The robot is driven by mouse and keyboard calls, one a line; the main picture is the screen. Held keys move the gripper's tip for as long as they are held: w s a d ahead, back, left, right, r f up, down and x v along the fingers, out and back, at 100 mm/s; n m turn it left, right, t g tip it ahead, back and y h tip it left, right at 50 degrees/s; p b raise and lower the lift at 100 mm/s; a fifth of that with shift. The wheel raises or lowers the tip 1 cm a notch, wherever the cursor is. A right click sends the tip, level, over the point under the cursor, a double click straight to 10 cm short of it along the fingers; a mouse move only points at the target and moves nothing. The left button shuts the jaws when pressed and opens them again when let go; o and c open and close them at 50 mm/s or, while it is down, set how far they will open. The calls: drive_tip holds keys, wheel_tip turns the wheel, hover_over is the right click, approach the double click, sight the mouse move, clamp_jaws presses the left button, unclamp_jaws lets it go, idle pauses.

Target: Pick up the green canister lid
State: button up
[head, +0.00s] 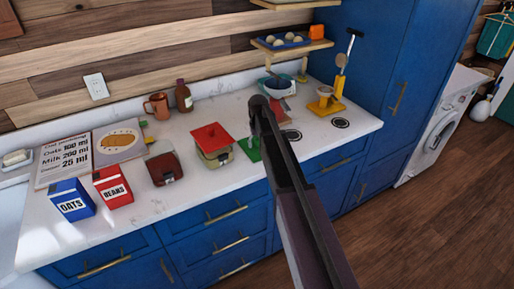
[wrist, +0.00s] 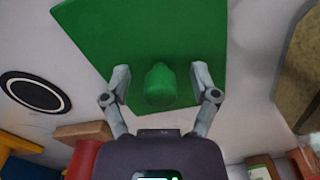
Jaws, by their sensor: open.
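The green canister lid (wrist: 95,32) is a flat green square with a rounded knob (wrist: 160,84) on it. In the wrist view it fills the upper middle. My gripper (wrist: 160,82) is open, with one finger on each side of the knob; I cannot tell whether the fingers touch it. In the head view the green lid (head: 250,150) shows only partly, lying on the white counter beside a canister with a red lid. My arm hides the rest of it and my gripper there.
The red-lidded canister (head: 212,142) stands just left of the green lid. A dark red container (head: 164,168), red beans box (head: 113,187) and blue oats box (head: 72,199) stand further left. A yellow scale-like stand (head: 326,106) is to the right. The counter front is clear.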

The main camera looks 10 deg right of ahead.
clamp_jaws()
drive_tip(key=shift+r, duration=0.1)
idle(0.4)
wheel_tip(320, 180, up, 3)
drive_tip(key=p, duration=0.3)
drive_tip(key=shift+r, duration=0.1)
drive_tip(key=s+d+p, duration=0.1)
drive_tip(key=s+d, duration=0.1)
drive_tip(key=s, duration=0.5)
drive_tip(key=s+d+r+p, duration=0.1)
drive_tip(key=s, duration=0.7)
drive_tip(key=shift+s+d+r, duration=0.3)
drive_tip(key=shift+d, duration=0.05)
